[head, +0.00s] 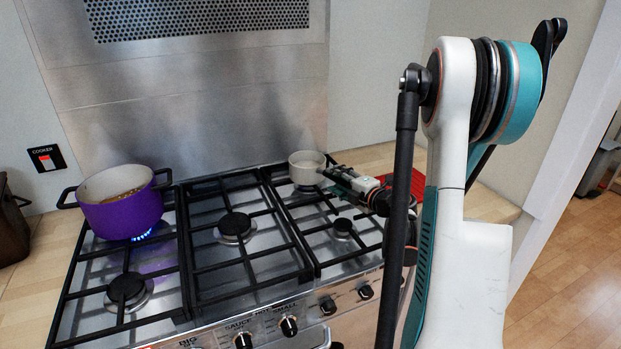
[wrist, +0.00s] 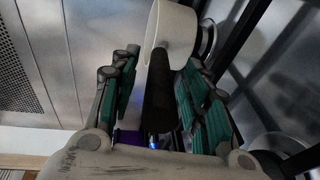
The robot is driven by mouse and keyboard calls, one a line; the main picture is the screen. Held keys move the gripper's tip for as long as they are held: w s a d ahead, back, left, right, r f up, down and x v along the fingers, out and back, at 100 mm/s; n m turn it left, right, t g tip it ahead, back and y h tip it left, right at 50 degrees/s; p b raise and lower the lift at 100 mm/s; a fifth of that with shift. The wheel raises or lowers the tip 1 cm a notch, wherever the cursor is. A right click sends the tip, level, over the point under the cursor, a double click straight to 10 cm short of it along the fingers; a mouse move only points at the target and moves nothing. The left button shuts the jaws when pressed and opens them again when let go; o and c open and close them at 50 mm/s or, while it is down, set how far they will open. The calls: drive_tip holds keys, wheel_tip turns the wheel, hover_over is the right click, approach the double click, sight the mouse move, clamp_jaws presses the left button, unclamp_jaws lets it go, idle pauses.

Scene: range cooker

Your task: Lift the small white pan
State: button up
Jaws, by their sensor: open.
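The small white pan (head: 306,166) stands on the back right of the hob, over the black grate. It also shows at the top of the wrist view (wrist: 174,25), with its dark handle (wrist: 160,95) running down toward my palm. My gripper (head: 328,172) is beside the pan on its right, at about grate height. In the wrist view my gripper (wrist: 161,62) is open, with its green-sided fingers on either side of the handle. I cannot tell whether either finger touches the handle. In the head view the gripper hides most of the handle.
A purple pot (head: 122,205) stands at the left over a lit blue flame. Black grates (head: 240,228) cover the hob, and knobs (head: 289,326) line its front. A steel splashback (head: 200,110) rises behind. A red item (head: 417,184) lies on the right worktop behind my arm.

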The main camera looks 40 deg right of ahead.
drive_tip(key=shift+w, duration=0.5)
clamp_jaws()
